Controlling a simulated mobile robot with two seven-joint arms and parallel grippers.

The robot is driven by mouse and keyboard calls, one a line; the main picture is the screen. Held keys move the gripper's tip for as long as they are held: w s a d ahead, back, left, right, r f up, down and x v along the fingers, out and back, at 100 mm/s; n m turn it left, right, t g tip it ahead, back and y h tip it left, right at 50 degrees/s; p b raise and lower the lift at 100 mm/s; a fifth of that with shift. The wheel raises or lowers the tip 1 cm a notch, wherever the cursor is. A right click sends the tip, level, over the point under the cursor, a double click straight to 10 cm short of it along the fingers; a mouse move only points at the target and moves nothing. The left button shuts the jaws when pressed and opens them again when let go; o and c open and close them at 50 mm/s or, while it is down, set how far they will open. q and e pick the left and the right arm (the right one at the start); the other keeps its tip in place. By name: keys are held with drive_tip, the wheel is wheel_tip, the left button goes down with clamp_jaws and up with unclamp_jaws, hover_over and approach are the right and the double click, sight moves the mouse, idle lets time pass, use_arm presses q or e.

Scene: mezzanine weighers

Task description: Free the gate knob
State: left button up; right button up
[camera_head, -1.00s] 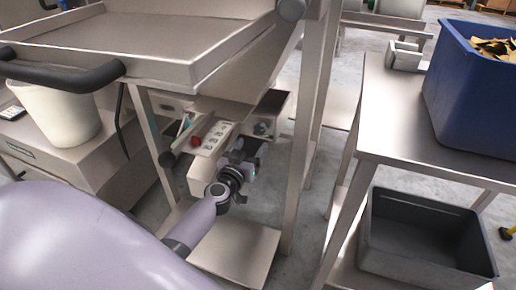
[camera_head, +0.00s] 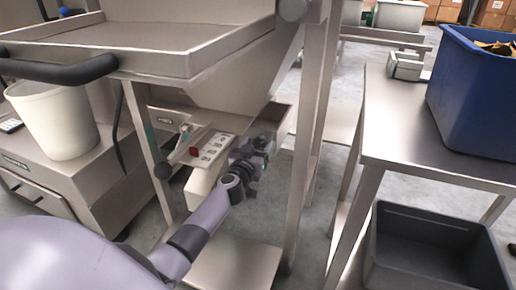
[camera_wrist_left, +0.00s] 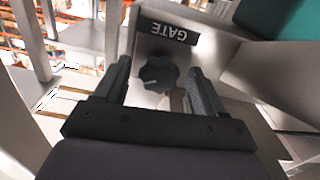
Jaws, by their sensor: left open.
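The gate knob (camera_wrist_left: 158,73) is a dark, lobed knob on a pale metal plate, under a black label (camera_wrist_left: 168,32) reading GATE, which appears upside down in the left wrist view. My left gripper (camera_wrist_left: 160,84) is open, with one finger on each side of the knob in that view. I cannot tell whether either finger touches it. In the head view my left gripper (camera_head: 258,150) is at the weigher's lower housing, below the hopper, and the knob is hidden or too small to make out there. My right gripper is not in view.
A control panel with a red button (camera_head: 194,151) sits left of my gripper. A frame post (camera_head: 305,150) stands close on the right. A blue bin (camera_head: 475,95) is on the right table, with a grey crate (camera_head: 435,245) below. A white bucket (camera_head: 55,120) stands left.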

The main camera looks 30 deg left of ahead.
use_arm(q)
drive_tip(key=c, duration=1.1)
drive_tip(key=shift+o, duration=0.2)
